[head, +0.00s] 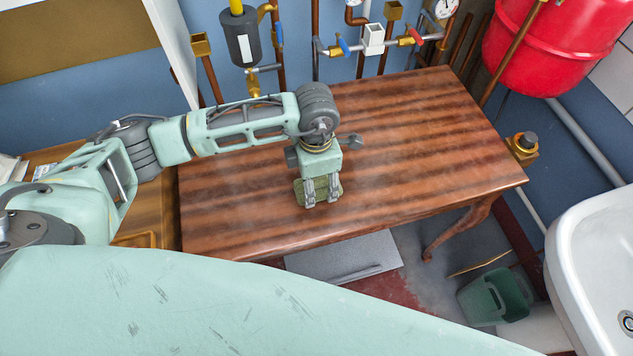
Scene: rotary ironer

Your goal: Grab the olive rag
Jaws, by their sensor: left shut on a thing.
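The olive rag (327,187) is a small green cloth at the front middle part of the brown wooden table (430,130). My left gripper (322,200) points down at it, with its two grey fingers over the cloth. It is shut on the rag, and the fingers and palm hide part of it. I cannot tell whether the rag is clear of the tabletop. My right gripper is not in view.
The rest of the tabletop is bare. Pipes and valves (372,42) line the blue wall behind it. A red tank (535,45) hangs at the upper right. A white sink (595,260) and a green bucket (490,297) stand at the lower right.

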